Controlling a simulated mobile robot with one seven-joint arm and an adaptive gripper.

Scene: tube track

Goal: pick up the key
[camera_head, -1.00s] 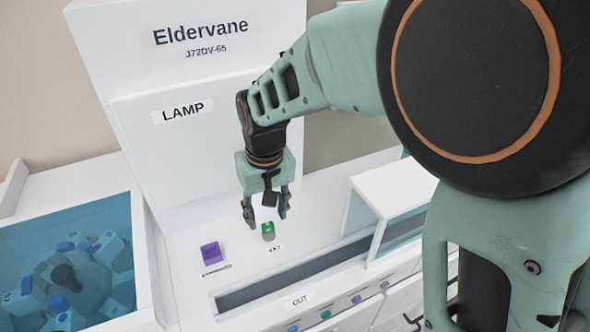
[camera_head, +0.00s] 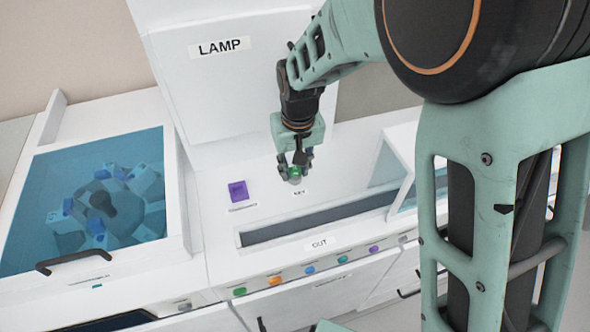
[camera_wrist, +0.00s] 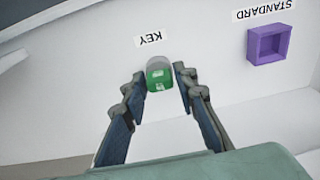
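The key is a small green block with a grey rounded end (camera_wrist: 159,76), standing at the "KEY" label on the white panel. My gripper (camera_wrist: 160,80) has a finger on each side of the key in the wrist view. Narrow gaps show between the fingers and the key, so the gripper looks open around it. In the head view my gripper (camera_head: 294,177) is low over the panel at the key's spot, and the fingers hide most of the key, with a bit of green showing.
A purple square socket (camera_head: 239,191) labelled "STANDARD" (camera_wrist: 264,9) lies left of the key in the head view. A long dark slot (camera_head: 320,220) and a row of coloured buttons are in front. A clear-walled box (camera_head: 400,165) stands right. A blue-covered bin (camera_head: 100,200) is far left.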

